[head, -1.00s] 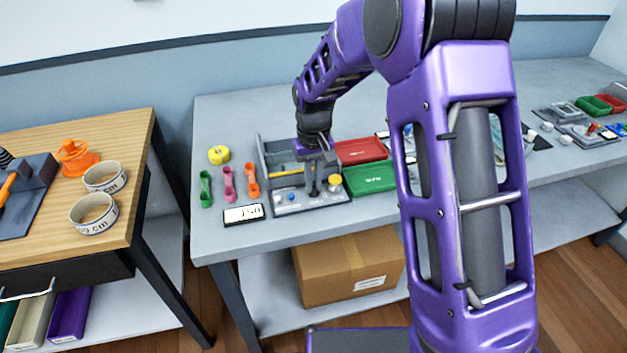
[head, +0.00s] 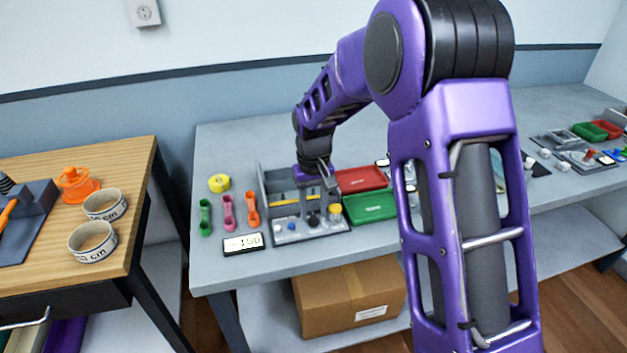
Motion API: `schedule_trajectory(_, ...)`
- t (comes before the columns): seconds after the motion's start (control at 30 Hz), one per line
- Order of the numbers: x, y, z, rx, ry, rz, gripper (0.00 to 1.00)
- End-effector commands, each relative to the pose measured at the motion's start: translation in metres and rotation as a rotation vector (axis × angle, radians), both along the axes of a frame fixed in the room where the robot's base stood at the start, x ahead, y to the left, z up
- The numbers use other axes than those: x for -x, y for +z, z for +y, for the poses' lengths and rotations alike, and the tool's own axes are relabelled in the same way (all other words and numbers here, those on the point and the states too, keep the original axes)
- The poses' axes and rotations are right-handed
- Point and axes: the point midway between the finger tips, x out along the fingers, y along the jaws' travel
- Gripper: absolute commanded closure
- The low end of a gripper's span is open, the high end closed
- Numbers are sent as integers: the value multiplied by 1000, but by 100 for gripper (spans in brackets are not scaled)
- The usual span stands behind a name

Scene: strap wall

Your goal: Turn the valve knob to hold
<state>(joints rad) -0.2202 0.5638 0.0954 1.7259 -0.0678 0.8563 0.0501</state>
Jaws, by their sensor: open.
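My gripper (head: 314,203) points down over a grey control panel (head: 350,229) on the grey bench. Its two fingers are apart and nothing shows held between them. A dark round knob (head: 313,220) sits on the panel just below the fingertips; whether they touch it I cannot tell. The panel also carries a blue knob (head: 291,226), a small white piece at its left and a yellow-orange knob (head: 335,208) at its right. A white display (head: 243,244) lies left of the panel and appears to read 150. The panel's markings are too small to read.
A grey open box (head: 265,188) stands behind the panel, with a red tray (head: 361,180) and green tray (head: 370,207) to the right. Green, pink and orange pieces and a yellow roll (head: 219,183) lie left. My arm hides the bench's middle.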

Motion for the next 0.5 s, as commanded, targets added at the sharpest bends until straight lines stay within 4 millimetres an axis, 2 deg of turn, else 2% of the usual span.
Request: schedule_trajectory(0.5, -1, 121, 0, -3, 0, -5, 56)
